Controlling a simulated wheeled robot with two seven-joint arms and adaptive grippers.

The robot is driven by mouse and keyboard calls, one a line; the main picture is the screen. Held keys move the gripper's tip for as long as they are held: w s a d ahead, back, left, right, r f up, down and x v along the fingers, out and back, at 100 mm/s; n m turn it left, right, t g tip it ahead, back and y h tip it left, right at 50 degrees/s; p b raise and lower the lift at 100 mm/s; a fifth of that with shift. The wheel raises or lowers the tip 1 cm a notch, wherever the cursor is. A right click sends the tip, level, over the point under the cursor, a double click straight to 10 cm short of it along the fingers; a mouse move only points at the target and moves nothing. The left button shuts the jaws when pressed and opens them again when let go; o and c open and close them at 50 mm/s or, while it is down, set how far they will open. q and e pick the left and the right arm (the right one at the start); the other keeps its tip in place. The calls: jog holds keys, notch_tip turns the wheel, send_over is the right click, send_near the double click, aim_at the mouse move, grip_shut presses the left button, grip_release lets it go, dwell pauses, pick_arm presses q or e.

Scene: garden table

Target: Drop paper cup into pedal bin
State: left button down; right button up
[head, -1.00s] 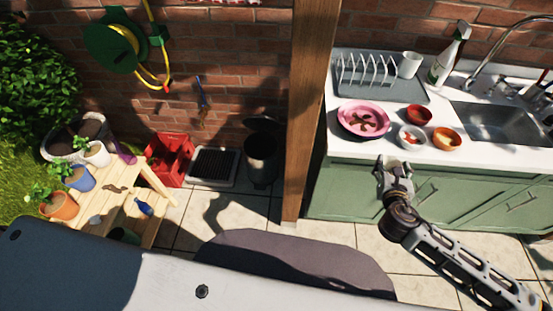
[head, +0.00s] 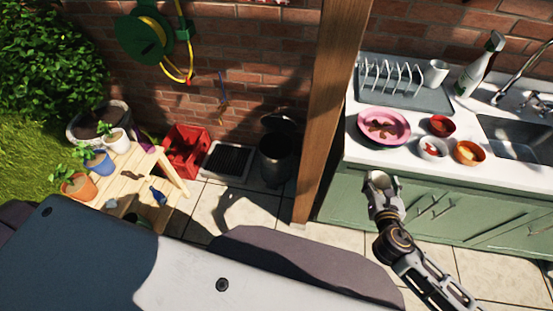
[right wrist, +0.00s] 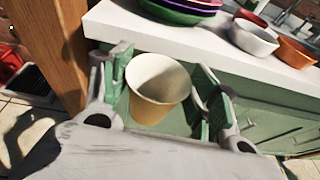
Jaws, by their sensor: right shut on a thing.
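The paper cup (right wrist: 157,92) is held upright between the fingers of my right gripper (right wrist: 165,100) in the right wrist view; it is tan outside and pale inside. In the head view my right gripper (head: 383,190) is in front of the green cabinet, below the counter edge, and the cup (head: 378,180) shows small at its tip. The dark pedal bin (head: 275,160) stands on the tiles against the brick wall, left of the wooden post, with its lid raised. The gripper is to the right of the bin, with the post between them in the picture. My left gripper is not seen.
The wooden post (head: 331,115) rises between bin and counter. The counter (head: 375,160) holds a pink plate (head: 384,128), several bowls, a dish rack (head: 400,90) and a spray bottle (head: 481,65). A red crate (head: 186,150) stands left of the bin. A wooden bench (head: 165,170) holds potted plants.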

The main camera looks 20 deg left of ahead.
jog(key=shift+w+a+r, duration=0.1)
jog(key=shift+a, duration=0.35)
jog(key=shift+d, duration=0.15)
jog(key=shift+s+d+f+h, duration=0.1)
jog(key=shift+d+f+h, duration=0.05)
jog(key=shift+d, duration=0.5)
jog(key=shift+s+d+f+h, duration=0.1)
jog(key=shift+d+h, duration=0.05)
jog(key=shift+d, duration=0.5)
jog(key=shift+d, duration=0.15)
